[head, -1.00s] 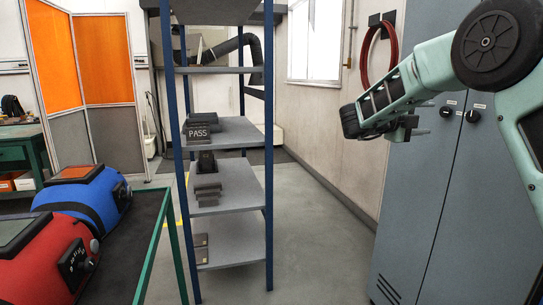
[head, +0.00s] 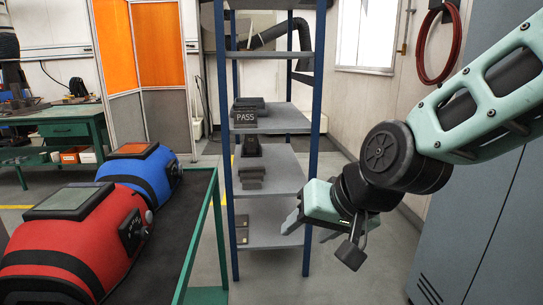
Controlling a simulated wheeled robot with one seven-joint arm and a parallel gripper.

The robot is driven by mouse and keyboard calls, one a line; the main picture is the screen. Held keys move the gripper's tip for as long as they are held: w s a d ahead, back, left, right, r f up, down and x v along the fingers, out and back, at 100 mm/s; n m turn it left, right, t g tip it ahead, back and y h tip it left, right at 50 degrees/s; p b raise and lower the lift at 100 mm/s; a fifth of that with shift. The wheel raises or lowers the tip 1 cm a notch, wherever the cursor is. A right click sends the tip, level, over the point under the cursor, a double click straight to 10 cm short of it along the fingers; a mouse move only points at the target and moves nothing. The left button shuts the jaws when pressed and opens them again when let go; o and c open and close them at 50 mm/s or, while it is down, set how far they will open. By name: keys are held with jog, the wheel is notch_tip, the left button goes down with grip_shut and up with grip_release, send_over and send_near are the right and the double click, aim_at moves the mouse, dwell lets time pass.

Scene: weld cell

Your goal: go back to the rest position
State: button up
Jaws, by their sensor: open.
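My gripper (head: 294,210) is in the head view, right of the middle, in front of the right post and lower shelves of the rack. It points left, with its fingers apart, and I see nothing between them. My arm comes in from the right edge and bends down to it. I cannot tell how far the gripper is from the rack.
Red (head: 75,235) and blue (head: 148,170) helmet-like machines lie on a green-framed table (head: 188,262) at left. A grey cabinet (head: 475,215) stands at right. Floor shows between rack and cabinet.

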jog(key=s+d+f+n+g+h, duration=0.2)
jog(key=s+d+f+n+g, duration=0.15)
jog(key=s, duration=0.55)
jog(key=s+d+f+n+g+h, duration=0.2)
jog(key=s+d+f+n, duration=0.15)
jog(key=s, duration=0.65)
notch_tip(320, 180, up, 16)
jog(key=p, duration=1.5)
jog(key=shift+w+d, duration=0.2)
jog(key=shift+d, duration=0.2)
